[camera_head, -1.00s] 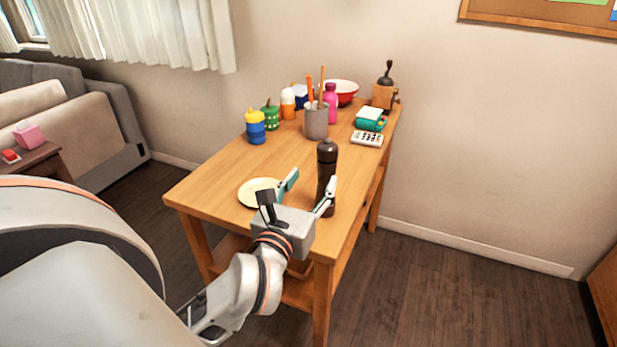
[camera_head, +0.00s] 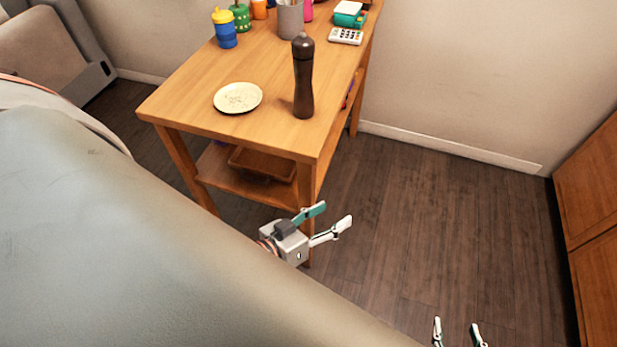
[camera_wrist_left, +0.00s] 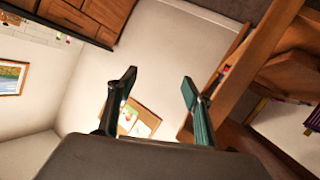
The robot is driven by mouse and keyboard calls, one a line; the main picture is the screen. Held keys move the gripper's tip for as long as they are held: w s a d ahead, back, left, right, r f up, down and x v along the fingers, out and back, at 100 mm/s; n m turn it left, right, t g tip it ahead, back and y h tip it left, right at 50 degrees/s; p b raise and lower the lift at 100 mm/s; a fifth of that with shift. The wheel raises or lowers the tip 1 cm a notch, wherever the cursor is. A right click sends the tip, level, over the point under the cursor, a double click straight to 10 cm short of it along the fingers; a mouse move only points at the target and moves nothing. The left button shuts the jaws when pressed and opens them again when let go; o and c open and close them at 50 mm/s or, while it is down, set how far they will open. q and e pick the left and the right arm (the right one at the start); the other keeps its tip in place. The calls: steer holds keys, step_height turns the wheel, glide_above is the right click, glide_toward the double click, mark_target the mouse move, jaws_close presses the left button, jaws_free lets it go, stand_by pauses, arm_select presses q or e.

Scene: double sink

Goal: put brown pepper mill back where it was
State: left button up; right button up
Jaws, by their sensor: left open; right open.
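The brown pepper mill (camera_head: 303,78) stands upright on the wooden table (camera_head: 190,95), near its front right corner, in the head view. My left gripper (camera_head: 329,220) is open and empty in front of the table, apart from the mill and lower in the picture. Its two spread fingers also show in the left wrist view (camera_wrist_left: 158,95), with nothing between them. My right gripper (camera_head: 457,332) is open and empty at the bottom edge of the head view, over the floor.
A cream plate (camera_head: 238,97) lies left of the mill. A blue and yellow cup (camera_head: 224,28), a grey holder (camera_head: 290,20) and a calculator (camera_head: 346,36) are further back. A lower shelf holds a tray (camera_head: 262,163). Floor (camera_head: 430,220) right of the table is clear.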

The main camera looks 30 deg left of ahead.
arm_select(q)
steer(key=s+a+f+m+g+y, duration=0.1)
steer(key=s+a+f+m+g, duration=0.1)
steer(key=f, duration=0.8)
steer(key=s+m+g, duration=0.1)
steer(key=s+m, duration=0.1)
steer(key=s, duration=0.1)
steer(key=shift+s+f+m+y, duration=0.3)
steer(key=shift+s+m+y, duration=0.1)
